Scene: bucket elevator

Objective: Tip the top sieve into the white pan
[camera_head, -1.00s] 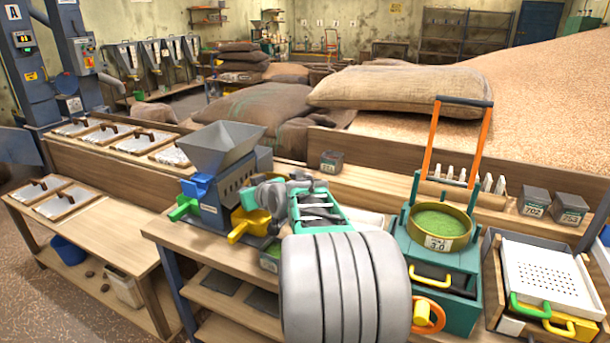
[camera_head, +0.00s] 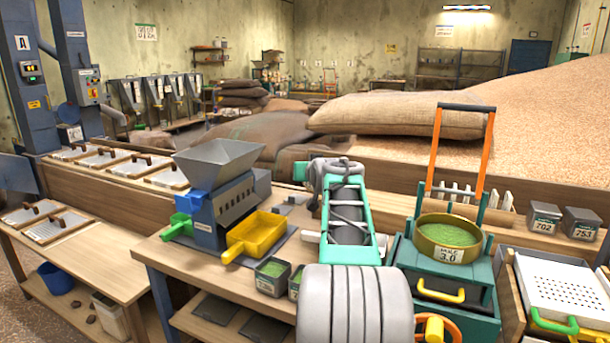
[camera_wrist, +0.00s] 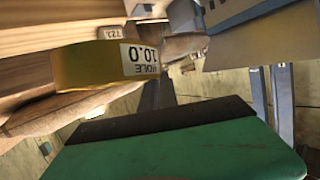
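A round brass sieve (camera_head: 449,236) labelled 3.0, holding green grain, sits level on the teal stand below a black crossbar. The far end of my teal and grey arm reaches over the bench left of the stand, but my gripper's fingertips cannot be made out in either view. I cannot identify the white pan with certainty.
A yellow tray (camera_head: 258,232) and a grey hopper machine (camera_head: 219,158) stand left of my arm. Small grain tins (camera_head: 271,277) sit in front of the tray. At the right is a white perforated tray (camera_head: 570,290) with a green handle. Orange posts (camera_head: 486,155) rise above the stand.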

